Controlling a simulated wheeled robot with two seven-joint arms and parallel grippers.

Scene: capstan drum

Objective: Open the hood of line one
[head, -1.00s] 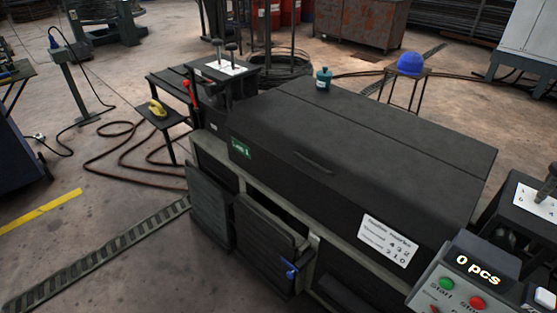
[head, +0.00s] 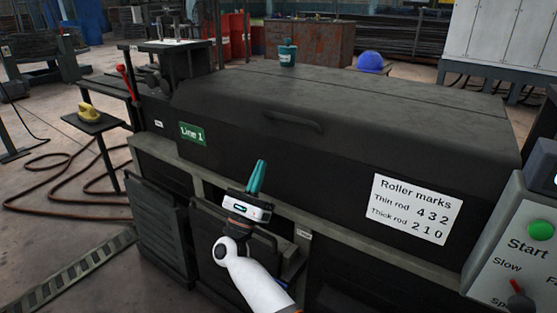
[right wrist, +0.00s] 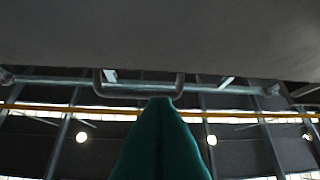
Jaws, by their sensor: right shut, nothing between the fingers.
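The black hood (head: 340,115) with the green "Line 1" sign (head: 192,133) is closed. A dark bar handle (head: 293,121) sits on its front upper edge. My right gripper (head: 259,164), with teal fingers, is in front of the hood, below and left of the handle in the head view. It is shut and empty, fingers pointing up. In the right wrist view the handle (right wrist: 140,94) appears just beyond the fingertips (right wrist: 161,101); I cannot tell whether they touch. My left gripper is not in view.
A roller marks label (head: 415,209) is on the front right. A control box (head: 530,235) with a green start button is at the right edge. A small side table (head: 95,120) holds a yellow object on the left.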

